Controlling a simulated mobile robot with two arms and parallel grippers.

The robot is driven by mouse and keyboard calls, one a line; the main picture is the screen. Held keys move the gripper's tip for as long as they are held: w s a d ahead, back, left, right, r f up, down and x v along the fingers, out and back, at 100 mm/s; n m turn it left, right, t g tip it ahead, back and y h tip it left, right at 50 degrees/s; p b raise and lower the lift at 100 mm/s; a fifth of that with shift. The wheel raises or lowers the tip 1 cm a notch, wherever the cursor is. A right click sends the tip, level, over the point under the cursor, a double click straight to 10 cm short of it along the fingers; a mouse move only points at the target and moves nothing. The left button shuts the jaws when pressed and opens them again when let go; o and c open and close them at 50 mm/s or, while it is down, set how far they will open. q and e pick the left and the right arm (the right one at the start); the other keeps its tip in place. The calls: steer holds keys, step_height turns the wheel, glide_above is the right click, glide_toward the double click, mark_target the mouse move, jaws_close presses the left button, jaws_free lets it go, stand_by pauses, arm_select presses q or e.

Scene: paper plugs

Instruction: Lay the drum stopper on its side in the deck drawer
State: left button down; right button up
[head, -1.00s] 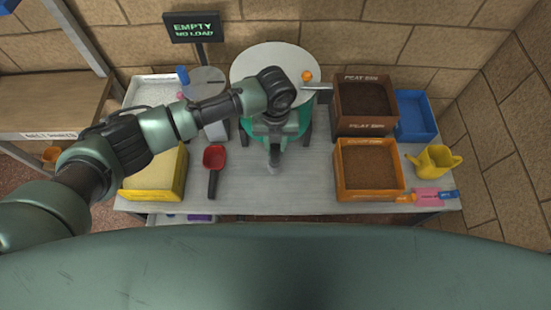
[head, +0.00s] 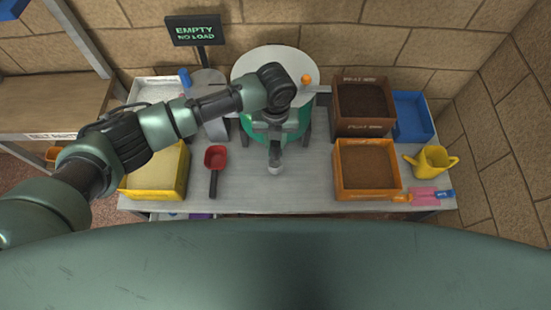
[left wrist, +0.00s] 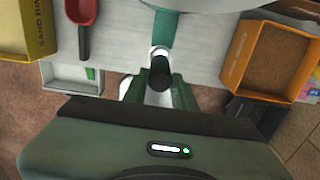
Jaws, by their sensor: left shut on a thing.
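My left gripper (head: 275,156) is shut on the drum stopper (head: 274,168), a small piece that looks pale grey from above. It is held in front of the green drum (head: 304,118), over the front part of the worktop. In the left wrist view the stopper (left wrist: 159,72) shows as a dark cylinder with a pale part at its far end, between my fingers. The deck drawer (left wrist: 72,85) is open below the worktop's front edge, left of the gripper. It is a pale tray with something green inside. The drawer also shows partly in the head view. My right gripper is out of view.
A yellow sand bin (head: 155,190) and a red scoop (head: 214,160) lie left of the gripper. An orange bin (head: 367,190), a brown bin (head: 364,128), a blue tray (head: 413,118) and a yellow watering can (head: 431,163) stand to the right. Bare worktop (head: 310,190) surrounds the gripper.

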arm_select(q)
steer(key=shift+r+p, duration=0.4)
steer(key=shift+r, duration=0.25)
